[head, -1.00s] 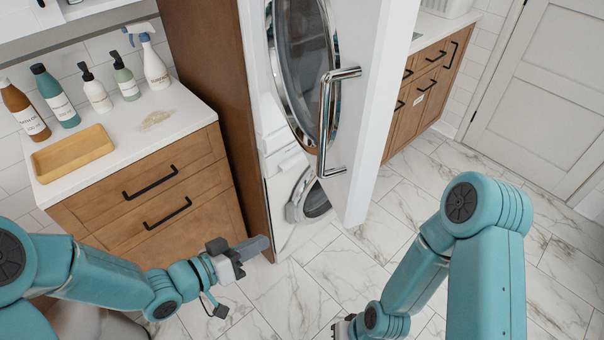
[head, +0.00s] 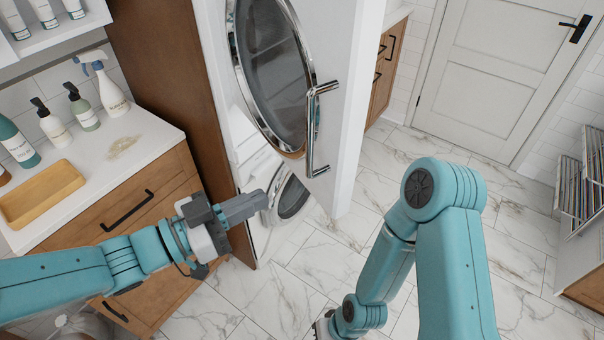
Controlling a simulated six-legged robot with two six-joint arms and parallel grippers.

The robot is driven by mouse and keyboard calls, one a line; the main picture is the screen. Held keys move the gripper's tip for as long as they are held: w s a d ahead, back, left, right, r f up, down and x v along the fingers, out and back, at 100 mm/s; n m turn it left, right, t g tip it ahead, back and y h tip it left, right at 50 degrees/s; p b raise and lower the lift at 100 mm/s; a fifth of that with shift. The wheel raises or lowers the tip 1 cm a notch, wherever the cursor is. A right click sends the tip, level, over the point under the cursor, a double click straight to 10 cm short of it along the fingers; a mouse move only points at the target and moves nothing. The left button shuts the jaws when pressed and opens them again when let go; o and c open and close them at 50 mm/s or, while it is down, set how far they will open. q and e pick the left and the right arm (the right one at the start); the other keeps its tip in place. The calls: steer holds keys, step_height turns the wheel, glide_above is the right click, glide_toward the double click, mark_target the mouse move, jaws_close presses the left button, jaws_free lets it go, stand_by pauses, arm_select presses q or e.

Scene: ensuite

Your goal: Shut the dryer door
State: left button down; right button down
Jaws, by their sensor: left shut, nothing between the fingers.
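The dryer door (head: 343,100) is a white panel with a round, chrome-rimmed glass window and a chrome bar handle (head: 310,130). It stands open, swung out from the tall wooden cabinet. My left gripper (head: 262,200) is shut and empty, below and to the left of the handle, apart from it. It covers part of the lower machine's front. My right gripper (head: 322,328) is at the bottom edge of the view, pointing down; its fingers are mostly cut off, so its opening cannot be told.
A second machine with a round door (head: 291,198) sits low in the cabinet (head: 165,70). A counter (head: 150,135) with bottles, a spray bottle and a yellow tray (head: 42,193) is at left. A rack (head: 580,185) stands at far right.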

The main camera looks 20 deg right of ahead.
arm_select(q)
steer(key=p+x, duration=0.1)
steer(key=x, duration=0.9)
steer(key=shift+p, duration=0.4)
steer(key=shift+d, duration=0.1)
steer(key=shift+f, duration=0.1)
